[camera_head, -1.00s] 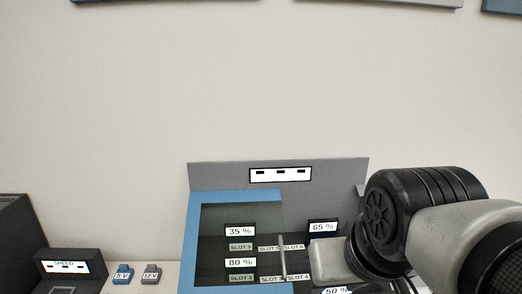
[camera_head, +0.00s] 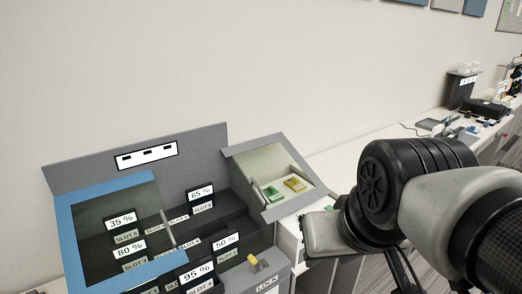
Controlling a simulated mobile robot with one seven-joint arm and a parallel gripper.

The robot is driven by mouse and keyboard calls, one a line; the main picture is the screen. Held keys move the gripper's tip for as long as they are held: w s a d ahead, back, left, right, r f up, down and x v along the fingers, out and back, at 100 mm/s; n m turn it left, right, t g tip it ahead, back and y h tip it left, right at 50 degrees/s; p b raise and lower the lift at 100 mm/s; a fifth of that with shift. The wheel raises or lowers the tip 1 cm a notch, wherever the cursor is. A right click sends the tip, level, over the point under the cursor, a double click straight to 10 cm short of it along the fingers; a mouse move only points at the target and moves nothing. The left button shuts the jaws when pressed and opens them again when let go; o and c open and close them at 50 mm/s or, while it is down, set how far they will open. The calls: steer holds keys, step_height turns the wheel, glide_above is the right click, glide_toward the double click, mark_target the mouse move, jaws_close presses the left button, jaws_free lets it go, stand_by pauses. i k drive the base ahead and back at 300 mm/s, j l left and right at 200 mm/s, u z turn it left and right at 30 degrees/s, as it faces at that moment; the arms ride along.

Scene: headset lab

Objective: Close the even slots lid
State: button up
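The slot box (camera_head: 150,160) stands at the lower left with a dark inside. A blue-framed clear lid (camera_head: 90,187) lies over its left slots, marked 35 % and 80 %. A grey-framed panel with a clear window (camera_head: 240,170) stands tilted up and out at the box's right edge; it looks like the even slots lid, open. The right slots, with tags 65 %, 50 % and 95 %, are uncovered. My arm comes in from the right, with its joints right of the grey panel and apart from it in the picture. I cannot make out my gripper's fingers.
A yellow knob (camera_head: 253,260) sits on the box's front near the word LOCK. A green block (camera_head: 271,194) and a yellow block (camera_head: 295,184) show through the grey panel's window. A bench with equipment (camera_head: 470,125) runs to the far right.

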mark_target(274, 214)
steer(key=u, duration=0.55)
steer(key=i+l+u, duration=0.1)
steer(key=l+u, duration=0.15)
steer(key=i+l+u, duration=0.1)
steer(key=l+u, duration=0.15)
steer(key=l, duration=0.2)
steer(key=l+u, duration=0.25)
steer(key=l, duration=0.15)
steer(key=i+l+u, duration=0.1)
steer(key=l, duration=0.7)
steer(key=l+u, duration=0.1)
steer(key=l, duration=0.7)
